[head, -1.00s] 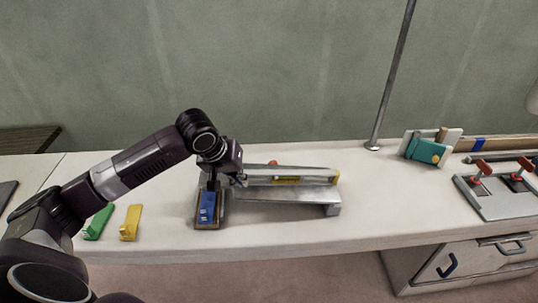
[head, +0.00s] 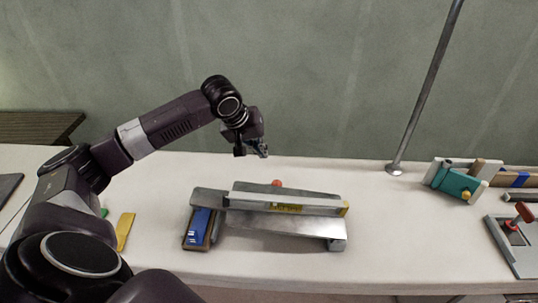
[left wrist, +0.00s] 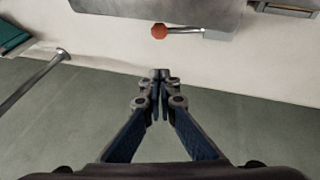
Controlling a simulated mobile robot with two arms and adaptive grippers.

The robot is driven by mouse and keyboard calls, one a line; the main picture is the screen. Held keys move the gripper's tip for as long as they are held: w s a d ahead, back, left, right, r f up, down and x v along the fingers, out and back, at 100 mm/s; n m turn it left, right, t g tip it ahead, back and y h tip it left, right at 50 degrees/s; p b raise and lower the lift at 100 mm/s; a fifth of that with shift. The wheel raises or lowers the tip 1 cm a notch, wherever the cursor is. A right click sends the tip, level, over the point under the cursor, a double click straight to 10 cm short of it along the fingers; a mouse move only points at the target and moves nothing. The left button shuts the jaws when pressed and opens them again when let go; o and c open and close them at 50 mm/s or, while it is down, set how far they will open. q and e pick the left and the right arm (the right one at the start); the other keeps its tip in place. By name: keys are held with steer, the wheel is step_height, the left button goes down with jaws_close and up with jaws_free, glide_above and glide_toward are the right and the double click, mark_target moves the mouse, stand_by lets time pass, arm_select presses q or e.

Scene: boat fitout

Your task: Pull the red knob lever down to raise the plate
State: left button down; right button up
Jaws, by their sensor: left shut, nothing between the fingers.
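The red knob (head: 277,183) shows just behind the grey metal fixture (head: 340,229) in the head view. In the left wrist view the red knob (left wrist: 159,31) sits at the end of a thin metal lever (left wrist: 185,31) that comes out from the fixture's edge. My left gripper (head: 252,152) is above the back of the table, behind and above the knob, apart from it. In the left wrist view my left gripper (left wrist: 160,76) is shut and empty, with the knob beyond its fingertips. A blue block (head: 199,224) sits at the fixture's left end. My right gripper is not in view.
A yellow block (head: 125,229) lies left of the fixture, with a green one partly hidden by my arm. A metal pole (head: 424,90) stands at the back right. A teal piece (head: 453,184) and a red-handled clamp fixture (head: 512,243) are further right.

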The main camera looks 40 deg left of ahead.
mark_target(276, 181)
arm_select(q)
steer(key=x, duration=0.3)
steer(key=s+x, duration=0.1)
steer(key=x, duration=0.2)
steer(key=d+f+p+x, duration=0.1)
steer(key=x, duration=0.3)
steer(key=shift+s+d, duration=0.1)
steer(key=shift+s, duration=0.3)
steer(key=shift+s+d+f, duration=0.1)
steer(key=shift+f, duration=0.05)
steer(key=shift+d+f, duration=0.15)
steer(key=shift+f, duration=0.1)
steer(key=shift+p, duration=0.4)
steer(key=shift+d+f+p, duration=0.35)
steer(key=shift+p, duration=0.6)
steer(key=shift+w+d+f, duration=0.1)
steer(key=shift+w+f, duration=0.1)
steer(key=shift+w, duration=0.05)
steer(key=shift+f+p, duration=0.25)
steer(key=shift+p, duration=0.05)
steer(key=shift+f, duration=0.1)
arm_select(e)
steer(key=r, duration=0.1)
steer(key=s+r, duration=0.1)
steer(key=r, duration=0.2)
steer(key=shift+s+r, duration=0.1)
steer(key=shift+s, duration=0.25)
